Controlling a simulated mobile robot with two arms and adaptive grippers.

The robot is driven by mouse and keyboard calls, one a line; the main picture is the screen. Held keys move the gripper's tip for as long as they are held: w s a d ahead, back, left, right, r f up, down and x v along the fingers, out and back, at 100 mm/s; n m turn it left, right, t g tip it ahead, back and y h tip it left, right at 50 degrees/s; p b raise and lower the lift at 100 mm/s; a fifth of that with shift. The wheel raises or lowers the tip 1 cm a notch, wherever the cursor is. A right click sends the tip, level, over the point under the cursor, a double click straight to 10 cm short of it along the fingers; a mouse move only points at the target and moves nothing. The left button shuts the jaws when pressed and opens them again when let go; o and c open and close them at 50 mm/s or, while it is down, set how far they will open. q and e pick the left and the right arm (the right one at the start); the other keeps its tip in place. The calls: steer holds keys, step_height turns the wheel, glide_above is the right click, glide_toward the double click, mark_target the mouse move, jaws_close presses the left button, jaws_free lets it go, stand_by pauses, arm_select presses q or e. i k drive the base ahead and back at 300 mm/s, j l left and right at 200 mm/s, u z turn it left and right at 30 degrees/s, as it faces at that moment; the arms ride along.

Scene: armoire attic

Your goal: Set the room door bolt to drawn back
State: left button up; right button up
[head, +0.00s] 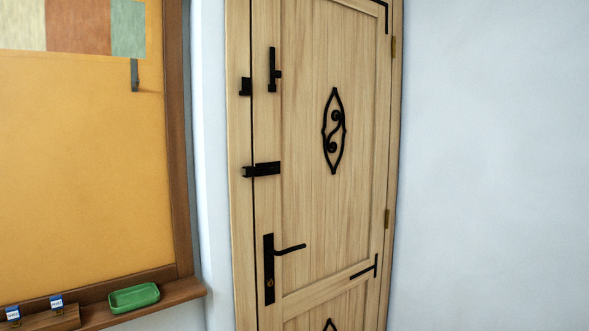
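The light wooden room door (305,225) stands shut in its frame in the head view. A black horizontal bolt (266,169) sits on its left edge above the handle. The bolt appears to reach across the gap to a small black keeper (247,172) on the frame. Higher up, a black upright latch bar (272,70) is on the door, apart from its black catch (245,87) on the frame. A black lever handle (289,249) with a long plate is below the bolt. Neither of my grippers is in view.
An orange board (85,180) in a brown frame hangs on the left. Its ledge (185,291) holds a green tray (134,297) and two small blue-and-white items (56,302). Bare pale wall (490,160) fills the right. Nothing visible stands before the door.

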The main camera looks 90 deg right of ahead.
mark_target(271, 171)
steer(key=z, duration=2.6)
steer(key=i+l+u, duration=0.15)
steer(key=l+u, duration=0.15)
steer(key=l, duration=0.1)
